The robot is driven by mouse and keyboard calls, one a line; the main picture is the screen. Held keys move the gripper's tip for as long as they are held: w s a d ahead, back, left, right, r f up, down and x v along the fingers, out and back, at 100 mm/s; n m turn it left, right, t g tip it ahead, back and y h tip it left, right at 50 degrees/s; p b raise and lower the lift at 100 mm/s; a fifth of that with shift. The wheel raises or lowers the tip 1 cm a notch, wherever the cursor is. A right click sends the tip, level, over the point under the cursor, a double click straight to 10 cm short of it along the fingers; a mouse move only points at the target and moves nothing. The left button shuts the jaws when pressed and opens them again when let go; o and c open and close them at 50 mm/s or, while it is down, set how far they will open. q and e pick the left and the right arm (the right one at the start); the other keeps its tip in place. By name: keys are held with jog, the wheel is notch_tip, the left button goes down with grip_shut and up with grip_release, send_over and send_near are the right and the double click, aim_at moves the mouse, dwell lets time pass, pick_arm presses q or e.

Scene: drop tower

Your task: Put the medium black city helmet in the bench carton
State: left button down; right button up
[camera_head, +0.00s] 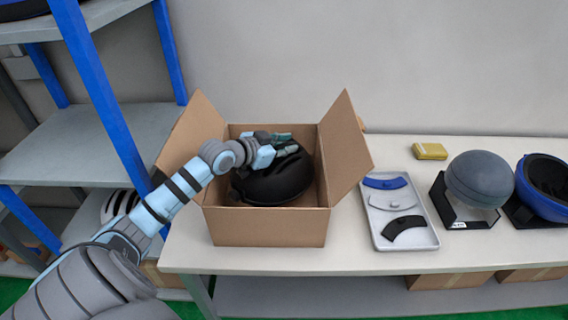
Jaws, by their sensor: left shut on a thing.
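The bench carton (268,228) stands open on the left part of the bench, its side flaps spread out. The black helmet (277,184) is inside the carton, dome side up. My left arm reaches in over the carton's left side. My left gripper (287,145) is at the helmet's upper back edge, shut on it. The gripper's fingertips and the helmet's underside are partly hidden, so I cannot tell whether the helmet rests on the carton floor. My right gripper is not in view.
Right of the carton, a grey tray (434,240) holds curved pads. Beyond are a yellow packet (429,151), a grey helmet on a stand (480,180) and a blue helmet (545,205). A blue-posted shelf rack (110,125) stands at left.

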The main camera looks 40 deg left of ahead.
pick_arm(q)
notch_tip(320, 180, down, 5)
jog(key=shift+b, duration=0.45)
jog(key=shift+f, duration=0.1)
jog(key=shift+f+b, duration=0.5)
jog(key=c, duration=1.4)
grip_release()
jog(key=shift+c, duration=0.2)
